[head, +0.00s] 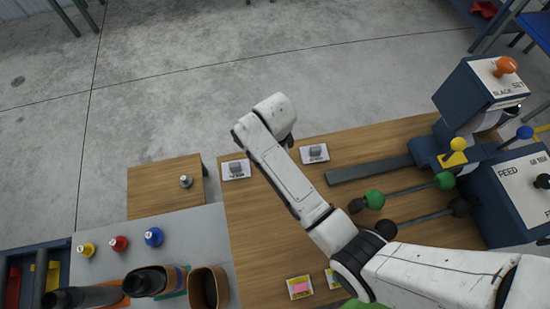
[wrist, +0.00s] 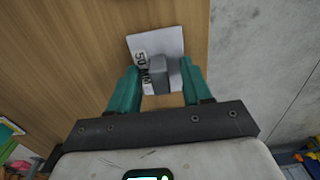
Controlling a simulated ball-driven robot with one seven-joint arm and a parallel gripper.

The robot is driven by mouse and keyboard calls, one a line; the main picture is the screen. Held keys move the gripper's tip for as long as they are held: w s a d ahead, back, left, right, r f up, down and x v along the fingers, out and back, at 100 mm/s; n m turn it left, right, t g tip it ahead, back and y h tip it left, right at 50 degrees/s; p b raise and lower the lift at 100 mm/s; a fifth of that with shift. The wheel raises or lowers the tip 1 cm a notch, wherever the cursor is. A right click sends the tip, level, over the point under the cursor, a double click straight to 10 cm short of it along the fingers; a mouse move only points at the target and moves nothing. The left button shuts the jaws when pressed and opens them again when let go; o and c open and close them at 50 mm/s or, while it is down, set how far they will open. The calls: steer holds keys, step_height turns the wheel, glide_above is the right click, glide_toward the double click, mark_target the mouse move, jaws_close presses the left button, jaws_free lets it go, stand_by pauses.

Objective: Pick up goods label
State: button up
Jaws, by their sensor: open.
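Two white cards with dark print and a grey block on each lie near the far edge of the wooden table: one left card (head: 236,170) and one right card (head: 315,154). I cannot tell from the print which is the goods label. In the wrist view, one such card (wrist: 172,42) lies ahead of my gripper (wrist: 163,80), with its grey block (wrist: 158,75) between the open teal fingers. I cannot tell whether the fingers touch the block. In the head view my arm's far end hides the gripper.
Yellow-and-pink cards (head: 300,287) lie at the table's near edge. A blue machine with levers (head: 480,95) stands at right, its grey bar (head: 370,169) on the table. A grey bench with coloured knobs (head: 154,237) and cups stands at left. Concrete floor lies beyond.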

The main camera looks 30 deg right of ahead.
jaws_close()
stand_by(0.3)
steer(key=shift+r, duration=0.1)
steer(key=shift+r, duration=0.45)
steer(key=s+d+r+p, duration=0.1)
steer(key=s+r+p, duration=0.4)
steer(key=s+r, duration=0.7)
steer(key=shift+s, duration=0.95)
